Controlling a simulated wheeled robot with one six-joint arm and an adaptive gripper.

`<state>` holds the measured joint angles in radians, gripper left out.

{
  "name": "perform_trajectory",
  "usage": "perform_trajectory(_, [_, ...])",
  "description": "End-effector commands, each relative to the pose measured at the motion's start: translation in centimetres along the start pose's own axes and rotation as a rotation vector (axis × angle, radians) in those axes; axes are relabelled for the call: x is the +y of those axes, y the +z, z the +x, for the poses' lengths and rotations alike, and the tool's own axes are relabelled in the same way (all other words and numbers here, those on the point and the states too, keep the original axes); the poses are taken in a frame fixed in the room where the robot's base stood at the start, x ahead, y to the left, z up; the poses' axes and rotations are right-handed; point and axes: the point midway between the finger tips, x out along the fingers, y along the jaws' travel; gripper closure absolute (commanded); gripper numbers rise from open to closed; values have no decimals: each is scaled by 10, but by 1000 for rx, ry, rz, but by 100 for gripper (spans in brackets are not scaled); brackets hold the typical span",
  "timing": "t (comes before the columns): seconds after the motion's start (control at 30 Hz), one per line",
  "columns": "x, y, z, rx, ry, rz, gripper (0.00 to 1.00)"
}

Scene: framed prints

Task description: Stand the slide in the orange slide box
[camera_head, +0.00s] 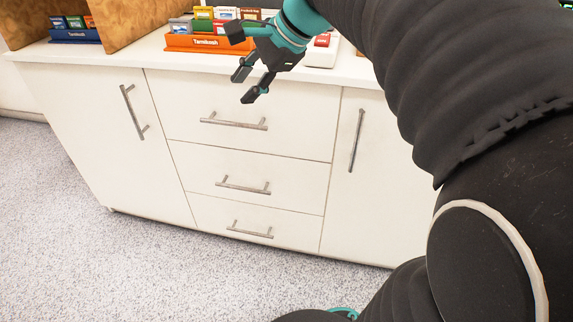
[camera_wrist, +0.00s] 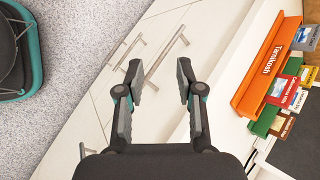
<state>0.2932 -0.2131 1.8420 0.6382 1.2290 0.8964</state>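My gripper (camera_head: 246,86) is in front of the counter edge, below and right of the box in the head view. In the wrist view my gripper (camera_wrist: 160,72) is open, with nothing between its fingers. My arm hides part of the counter.
A blue box (camera_head: 75,36) with several coloured slides stands at the left of the counter, beyond a wooden panel (camera_head: 135,18). The white object (camera_head: 320,58) stands near the front edge. Cabinet drawers with bar handles (camera_head: 234,122) lie below the counter.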

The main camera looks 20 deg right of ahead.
Motion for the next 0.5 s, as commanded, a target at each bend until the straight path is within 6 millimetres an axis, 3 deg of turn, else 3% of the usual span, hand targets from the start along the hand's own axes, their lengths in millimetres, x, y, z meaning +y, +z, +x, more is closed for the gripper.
perform_trajectory(0.1, [59, 17, 9, 97, 74, -298, 63])
perform_trajectory(0.3, [153, 21, 22, 230, 222, -834, 63])
perform_trajectory(0.5, [216, 13, 32, 300, 348, -1252, 63])
